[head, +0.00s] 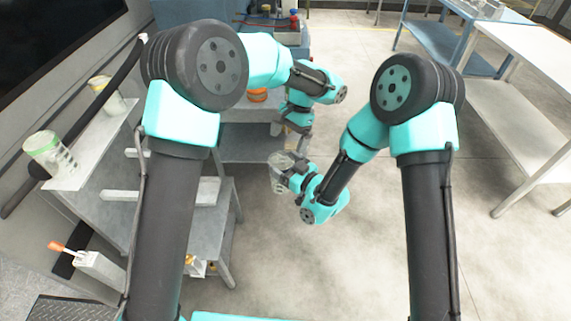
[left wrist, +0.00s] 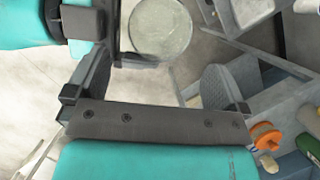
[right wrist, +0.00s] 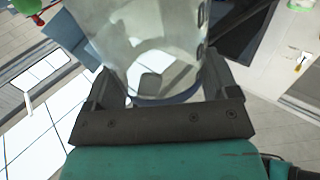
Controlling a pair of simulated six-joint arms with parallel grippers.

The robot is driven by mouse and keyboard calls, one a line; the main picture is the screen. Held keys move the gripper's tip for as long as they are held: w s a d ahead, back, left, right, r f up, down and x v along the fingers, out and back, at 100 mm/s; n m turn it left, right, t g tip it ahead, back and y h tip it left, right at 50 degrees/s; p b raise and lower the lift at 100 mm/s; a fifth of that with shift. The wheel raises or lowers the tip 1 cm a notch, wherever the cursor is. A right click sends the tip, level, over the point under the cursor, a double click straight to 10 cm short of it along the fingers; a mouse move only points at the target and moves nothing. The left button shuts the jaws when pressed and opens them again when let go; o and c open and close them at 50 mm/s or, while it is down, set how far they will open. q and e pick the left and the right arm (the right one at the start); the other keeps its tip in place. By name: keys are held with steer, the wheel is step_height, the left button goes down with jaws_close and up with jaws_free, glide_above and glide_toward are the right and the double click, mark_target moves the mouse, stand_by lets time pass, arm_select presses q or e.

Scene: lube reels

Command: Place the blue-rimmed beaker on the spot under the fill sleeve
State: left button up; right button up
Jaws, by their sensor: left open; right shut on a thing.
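My right gripper (head: 291,168) is shut on a clear beaker (head: 278,185), held in the air over open floor in front of the grey bench. In the right wrist view the beaker (right wrist: 150,45) sits between the fingers, and a dark blue rim shows on its end nearest the palm. In the left wrist view the beaker's round end (left wrist: 160,28) lies just beyond the left fingers. My left gripper (left wrist: 160,82) is open and empty, close to the beaker but apart from it. I cannot make out the fill sleeve or the spot under it.
A green-rimmed beaker (head: 45,148) and a yellowish one (head: 104,90) stand on a wall shelf (head: 92,155) at left. A grey bench (head: 215,205) stands below it. An orange round item (head: 257,96) sits at the back. White tables (head: 525,130) stand at right; the floor between is clear.

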arm_select(q)
steer(key=v, duration=0.3)
steer(key=shift+w+r, duration=0.15)
steer(key=shift+r, duration=0.1)
steer(key=a+f+n+t+h, duration=0.1)
steer(key=a+f+n+h, duration=0.6)
steer(key=a+f, duration=0.8)
steer(key=s+a+f+n+t, duration=0.1)
steer(key=s+a+f, duration=0.1)
steer(key=s+f, duration=0.7)
steer(key=s+a+f+n+t, duration=0.1)
steer(key=s+a+f+t, duration=0.1)
steer(key=s+f, duration=0.7)
steer(key=s, duration=0.7)
steer(key=shift+a+f+n, duration=0.2)
steer(key=shift+a+n, duration=0.1)
steer(key=shift+n, duration=0.1)
steer(key=shift+s, duration=0.1)
